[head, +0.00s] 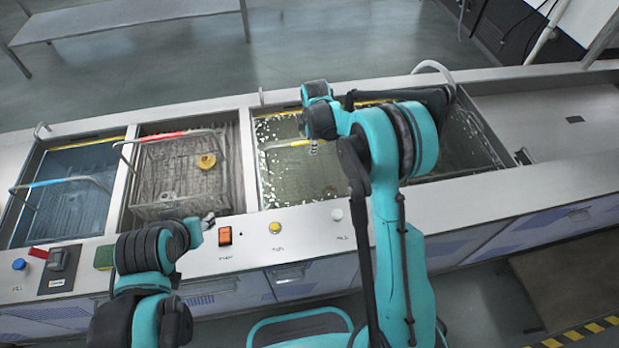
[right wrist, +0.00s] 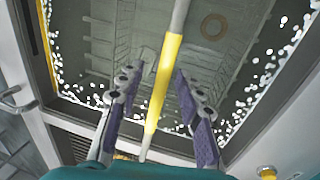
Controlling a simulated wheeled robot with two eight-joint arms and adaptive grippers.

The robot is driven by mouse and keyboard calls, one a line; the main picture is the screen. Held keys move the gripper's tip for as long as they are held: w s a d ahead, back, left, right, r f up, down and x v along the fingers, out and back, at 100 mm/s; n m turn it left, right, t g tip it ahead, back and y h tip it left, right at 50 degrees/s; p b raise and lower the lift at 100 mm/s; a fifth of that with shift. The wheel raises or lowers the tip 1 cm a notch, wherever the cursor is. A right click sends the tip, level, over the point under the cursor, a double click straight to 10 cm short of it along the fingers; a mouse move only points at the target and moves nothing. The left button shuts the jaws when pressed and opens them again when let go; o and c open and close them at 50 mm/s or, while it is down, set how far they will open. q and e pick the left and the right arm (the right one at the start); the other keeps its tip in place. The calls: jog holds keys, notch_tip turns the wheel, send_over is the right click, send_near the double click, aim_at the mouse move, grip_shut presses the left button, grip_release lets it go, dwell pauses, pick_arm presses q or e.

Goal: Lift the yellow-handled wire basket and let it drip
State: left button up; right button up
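In the right wrist view the yellow grip (right wrist: 163,80) runs lengthwise between the two spread fingers of my right gripper (right wrist: 155,92), with a gap on each side. The basket's wire mesh shows dimly below the liquid. In the head view my right gripper (head: 313,147) is at the right end of the grip, and my arm hides part of the tank. My left gripper (head: 208,220) is over the front ledge, too small to read.
A red-handled basket (head: 160,138) sits in the second tank and a blue-handled one (head: 68,181) in the left tank.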

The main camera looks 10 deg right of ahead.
jog(key=shift+r, duration=0.1)
jog(key=shift+c, duration=1.3)
grip_shut()
jog(key=shift+r, duration=0.15)
jog(key=shift+r+p, duration=0.7)
jog(key=shift+r, duration=1.3)
jog(key=s+d+r+p, duration=0.25)
jog(key=d+r, duration=0.35)
jog(key=d, duration=0.4)
notch_tip(320, 180, up, 11)
jog(key=s+d+p, duration=0.1)
jog(key=p, duration=0.5)
jog(key=shift+p, duration=0.35)
